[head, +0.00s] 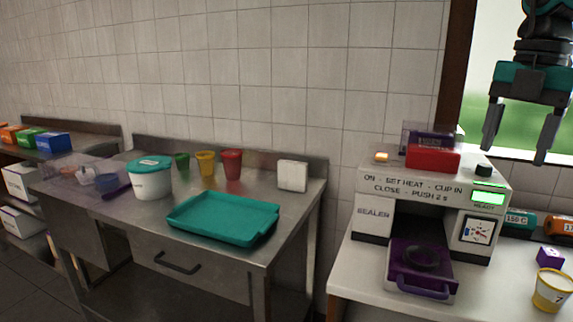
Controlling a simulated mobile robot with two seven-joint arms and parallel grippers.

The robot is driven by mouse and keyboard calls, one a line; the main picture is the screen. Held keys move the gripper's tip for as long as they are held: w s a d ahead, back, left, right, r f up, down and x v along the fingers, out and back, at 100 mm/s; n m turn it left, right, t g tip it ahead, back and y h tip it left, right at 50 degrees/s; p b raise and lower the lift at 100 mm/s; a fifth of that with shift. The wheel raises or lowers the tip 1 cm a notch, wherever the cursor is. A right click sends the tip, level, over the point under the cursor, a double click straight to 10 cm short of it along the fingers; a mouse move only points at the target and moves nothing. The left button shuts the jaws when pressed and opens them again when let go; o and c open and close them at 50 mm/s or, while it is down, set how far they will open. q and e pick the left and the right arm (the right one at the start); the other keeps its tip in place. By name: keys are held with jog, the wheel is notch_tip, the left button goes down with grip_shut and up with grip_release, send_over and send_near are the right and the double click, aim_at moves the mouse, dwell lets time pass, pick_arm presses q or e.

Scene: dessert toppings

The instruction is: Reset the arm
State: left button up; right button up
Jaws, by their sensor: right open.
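My right gripper (521,145) hangs at the upper right of the head view, in front of the window. Its two grey fingers point down and stand apart, with nothing between them. It appears above and to the right of the sealer machine (373,222). My left gripper is not in view.
The sealer has a purple drawer (421,283) pulled out. A steel table (150,215) at left holds a teal tray (225,216), a white tub (150,181) and coloured cups (206,164).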

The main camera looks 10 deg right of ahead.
notch_tip(320, 180, down, 34)
jog(key=s+d+m+t+y, duration=0.2)
jog(key=d+m+t+y, duration=0.1)
jog(key=m+t+y, duration=0.65)
jog(key=s+a+f+m+t+h, duration=0.1)
jog(key=s+a+f+m+h, duration=0.3)
jog(key=a+f, duration=0.3)
jog(key=s+a+f+m+t+h, duration=0.2)
jog(key=s+a+f+m+h, duration=0.2)
jog(key=a+f, duration=0.4)
jog(key=shift+s+f+m, duration=0.35)
jog(key=shift+s+m, duration=0.15)
jog(key=shift+m, duration=0.45)
jog(key=a, duration=0.2)
jog(key=s+a+f+m+g, duration=0.1)
jog(key=a, duration=0.2)
jog(key=s+a+m+g, duration=0.1)
jog(key=a, duration=0.2)
jog(key=shift+s+f, duration=0.25)
jog(key=shift+f, duration=0.05)
